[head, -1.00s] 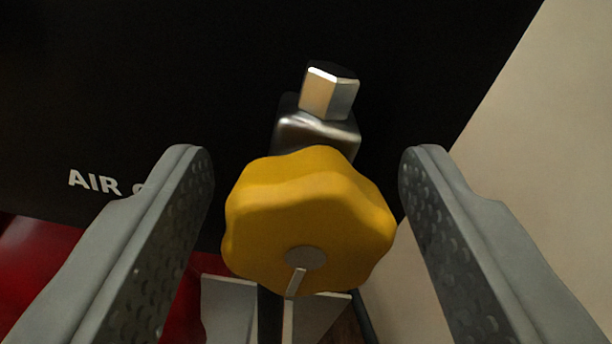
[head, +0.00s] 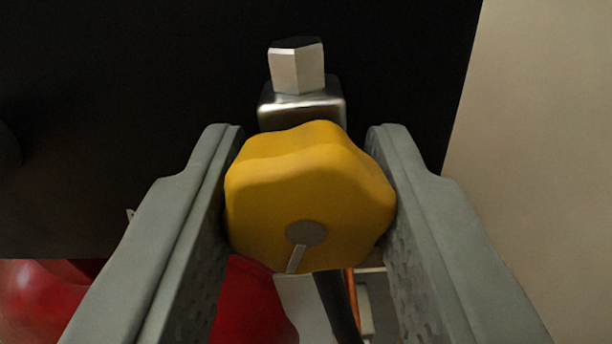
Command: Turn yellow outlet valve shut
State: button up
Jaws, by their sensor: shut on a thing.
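The yellow outlet valve (head: 310,185) is a lobed knob in the middle of the head view. It has a grey round hub with a pale pointer mark that points down and slightly left. My gripper (head: 308,190) is shut on the knob, with one grey finger against its left side and the other against its right side. The metal valve body (head: 302,106) with a squared silver fitting on top stands just behind the knob. The back of the knob is hidden.
A black panel (head: 130,90) fills the background behind the valve. A beige wall (head: 545,130) is at the right. Red rounded objects (head: 245,305) lie below at the left. A dark hose (head: 338,305) and an orange line run below the knob.

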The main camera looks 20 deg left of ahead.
jog(key=shift+m, duration=0.3)
jog(key=o, duration=1)
jog(key=shift+c, duration=0.2)
